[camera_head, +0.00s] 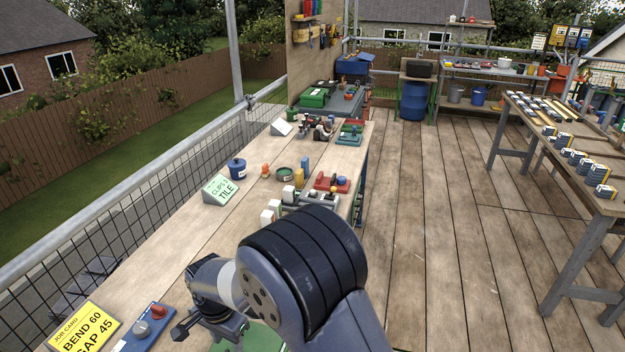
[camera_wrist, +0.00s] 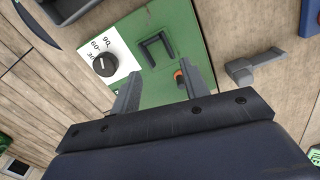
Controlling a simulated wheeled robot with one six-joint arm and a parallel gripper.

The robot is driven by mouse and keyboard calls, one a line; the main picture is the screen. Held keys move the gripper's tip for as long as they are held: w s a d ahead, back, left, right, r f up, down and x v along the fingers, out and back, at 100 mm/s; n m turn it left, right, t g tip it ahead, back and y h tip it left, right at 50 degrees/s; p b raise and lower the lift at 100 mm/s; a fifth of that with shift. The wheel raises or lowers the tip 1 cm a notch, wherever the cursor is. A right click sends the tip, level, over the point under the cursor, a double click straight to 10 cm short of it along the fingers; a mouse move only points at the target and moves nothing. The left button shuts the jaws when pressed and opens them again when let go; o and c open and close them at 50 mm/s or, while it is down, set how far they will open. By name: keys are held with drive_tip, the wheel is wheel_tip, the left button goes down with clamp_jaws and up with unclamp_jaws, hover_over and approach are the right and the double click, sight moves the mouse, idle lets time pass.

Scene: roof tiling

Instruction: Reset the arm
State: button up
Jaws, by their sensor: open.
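My gripper (camera_wrist: 157,82) shows in the wrist view with its two fingers apart and nothing between the tips. It hangs over a green panel (camera_wrist: 187,38) that carries a black dial (camera_wrist: 104,64) on a white scale, a dark square bracket and a small orange part. The fingers look close to the panel; I cannot tell whether they touch it. In the head view my arm reaches over the near end of the wooden bench, and its wrist hides most of the green device and the fingertips.
A yellow job card (camera_head: 82,330) reading BEND 60, GAP 45 and a blue block with knobs (camera_head: 146,327) lie at the bench's near left. A green CLIPS TILE sign (camera_head: 221,190), a blue pot (camera_head: 237,168) and a red fixture (camera_head: 332,183) stand farther along. Floor to the right is clear.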

sight(228, 350)
drive_tip(key=f, duration=0.1)
drive_tip(key=f+b, duration=0.2)
drive_tip(key=f, duration=0.1)
drive_tip(key=shift+s+a, duration=0.1)
drive_tip(key=shift+s, duration=0.15)
drive_tip(key=shift+r+p, duration=0.8)
drive_tip(key=shift+r, duration=0.15)
drive_tip(key=shift+r+p, duration=0.3)
drive_tip(key=shift+r, duration=0.2)
